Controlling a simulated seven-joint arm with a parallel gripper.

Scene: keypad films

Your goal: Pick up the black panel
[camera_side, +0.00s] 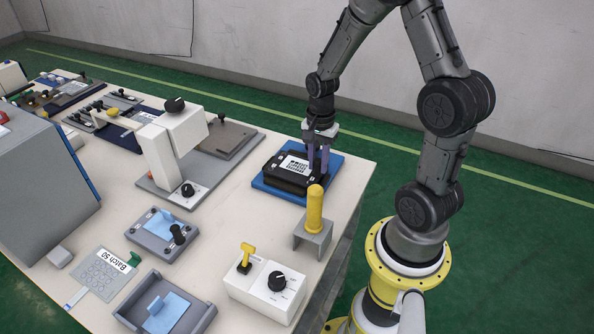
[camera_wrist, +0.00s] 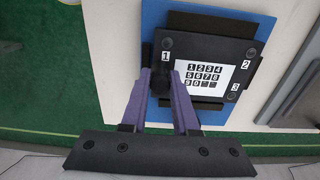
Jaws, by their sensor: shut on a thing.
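The black panel (camera_side: 281,181) lies flat on a blue base (camera_side: 262,188) near the far right edge of the table. It carries a white keypad film (camera_side: 294,165) with black number squares, and the numbers 1, 2 and 3 stand by its corners in the wrist view (camera_wrist: 207,46). My gripper (camera_side: 318,170) points down at the panel's right side in the side view. Its purple fingers are shut on a dark part at the panel's edge beside the number 1 in the wrist view (camera_wrist: 162,82). The fingers partly hide that part. I cannot see a gap under the panel.
A yellow post on a grey stand (camera_side: 315,212) is close in front of the blue base. A white press-like device (camera_side: 172,150) stands to the left. A white box with a black dial (camera_side: 265,287) is at the front. Bare table lies between them.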

